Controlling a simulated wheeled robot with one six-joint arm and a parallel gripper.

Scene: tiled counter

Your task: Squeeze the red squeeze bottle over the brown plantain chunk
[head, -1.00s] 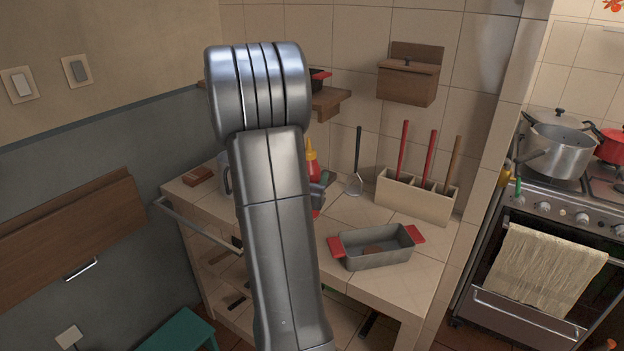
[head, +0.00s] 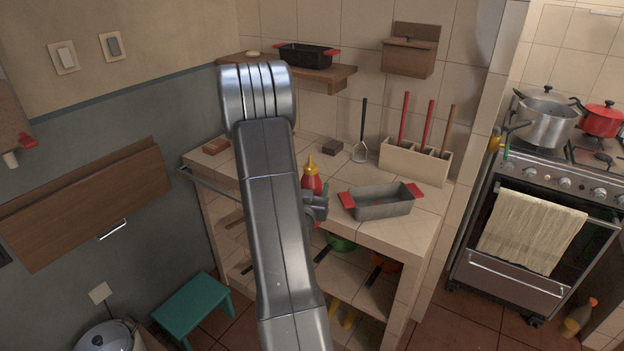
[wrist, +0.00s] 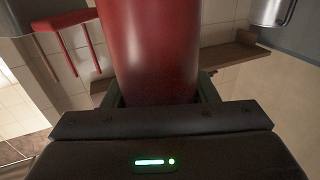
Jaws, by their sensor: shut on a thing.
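The red squeeze bottle (head: 311,183) has a yellow cap and nozzle that point up in the head view. My gripper (head: 317,200) is shut around its body, beside the left end of the grey baking pan (head: 376,212) with red handles. In the wrist view the bottle (wrist: 150,50) fills the space between my jaws (wrist: 158,98). I cannot tell whether its base touches the counter, as my arm hides its lower part. The brown plantain chunk cannot be made out now; the pan's near wall hides much of its inside.
A cream utensil holder (head: 413,162) with red and brown handles stands behind the pan. A dark block (head: 332,147) and a reddish block (head: 216,145) lie at the back. The tiled counter (head: 420,222) is bare at the right front. A wall shelf (head: 335,80) hangs above.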

